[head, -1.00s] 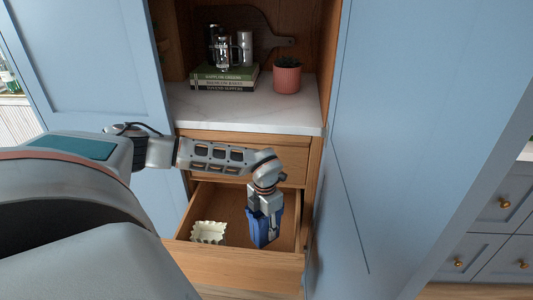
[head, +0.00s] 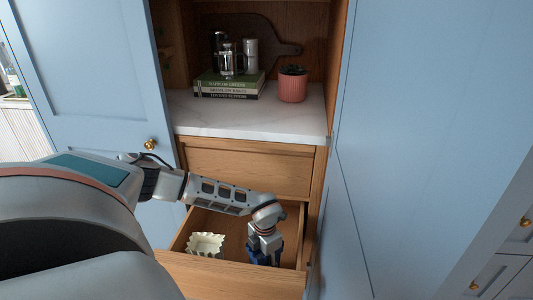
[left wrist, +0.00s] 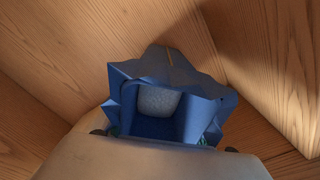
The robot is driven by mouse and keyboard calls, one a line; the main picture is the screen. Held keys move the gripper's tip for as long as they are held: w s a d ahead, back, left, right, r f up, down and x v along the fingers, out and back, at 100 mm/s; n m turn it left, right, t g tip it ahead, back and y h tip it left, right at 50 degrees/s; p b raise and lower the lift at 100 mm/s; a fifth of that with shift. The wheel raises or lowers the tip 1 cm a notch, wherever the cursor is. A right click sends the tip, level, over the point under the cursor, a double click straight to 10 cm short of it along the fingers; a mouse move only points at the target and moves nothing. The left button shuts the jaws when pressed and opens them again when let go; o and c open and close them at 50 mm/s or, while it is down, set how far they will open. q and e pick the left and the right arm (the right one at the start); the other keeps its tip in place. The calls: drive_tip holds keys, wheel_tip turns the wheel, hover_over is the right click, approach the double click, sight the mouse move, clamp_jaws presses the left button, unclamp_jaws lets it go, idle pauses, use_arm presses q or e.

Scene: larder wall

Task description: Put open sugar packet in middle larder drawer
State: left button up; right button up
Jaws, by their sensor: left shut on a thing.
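The blue open sugar packet (head: 254,258) is inside the pulled-out wooden drawer (head: 225,276), on its right side. My left gripper (head: 265,257) is shut on the packet, pointing down into the drawer. The drawer's front wall hides the packet's lower part, so I cannot tell whether it touches the drawer floor. My right gripper is not in view.
A cream fluted dish (head: 206,243) sits in the drawer's left part. A shut drawer (head: 250,170) is above the open one. The marble counter (head: 250,115) holds books (head: 228,86) and a potted plant (head: 292,85). Blue panels flank the larder.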

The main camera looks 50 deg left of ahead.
use_arm(q)
drive_tip(key=shift+w, duration=0.1)
drive_tip(key=o, duration=1.2)
drive_tip(key=shift+o, duration=0.8)
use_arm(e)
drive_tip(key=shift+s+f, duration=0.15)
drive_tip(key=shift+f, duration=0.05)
use_arm(q)
wheel_tip(320, 180, up, 12)
drive_tip(key=p, duration=0.3)
drive_tip(key=shift+r+p, duration=0.15)
drive_tip(key=shift+p, duration=0.15)
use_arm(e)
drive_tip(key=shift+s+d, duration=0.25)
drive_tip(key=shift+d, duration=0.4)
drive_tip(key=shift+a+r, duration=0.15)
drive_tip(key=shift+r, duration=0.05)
